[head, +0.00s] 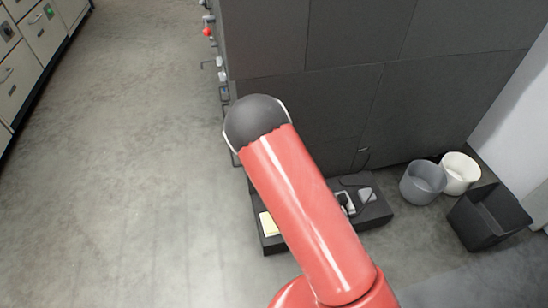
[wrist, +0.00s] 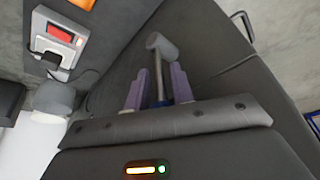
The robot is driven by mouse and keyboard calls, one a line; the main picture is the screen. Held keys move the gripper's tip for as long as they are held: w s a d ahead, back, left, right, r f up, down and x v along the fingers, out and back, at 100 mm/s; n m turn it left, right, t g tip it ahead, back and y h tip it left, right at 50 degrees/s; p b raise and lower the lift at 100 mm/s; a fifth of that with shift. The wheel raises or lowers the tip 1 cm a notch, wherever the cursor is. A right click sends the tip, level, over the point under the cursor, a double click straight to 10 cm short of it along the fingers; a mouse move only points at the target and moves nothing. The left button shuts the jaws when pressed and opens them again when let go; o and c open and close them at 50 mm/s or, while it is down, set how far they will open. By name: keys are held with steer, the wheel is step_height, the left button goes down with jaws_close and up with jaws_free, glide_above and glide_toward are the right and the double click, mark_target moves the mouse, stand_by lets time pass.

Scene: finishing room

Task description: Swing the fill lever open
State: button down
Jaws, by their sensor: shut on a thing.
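In the wrist view a grey lever (wrist: 162,46) with a blunt, wider head on a thin stem stands out from a dark panel. I take it to be the fill lever. My gripper (wrist: 158,72) has its two purple fingers on either side of the stem, shut on it below the head. The lower stem is partly hidden between the fingers and by the gripper's dark body. In the head view my red arm covers the middle of the picture, and the gripper and lever are hidden.
A dark panelled block (head: 330,40) stands behind my arm, with small fittings and a red knob (head: 207,31) along its left side. A grey bucket (head: 422,184), a white bucket (head: 461,171) and a black bin (head: 488,218) stand right. Open floor (head: 130,180) lies left.

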steer(key=shift+a+h, duration=0.3)
stand_by(0.4)
steer(key=c, duration=1.5)
jaws_free()
steer(key=v, duration=0.7)
steer(key=shift+s+r, duration=0.25)
steer(key=shift+r, duration=0.05)
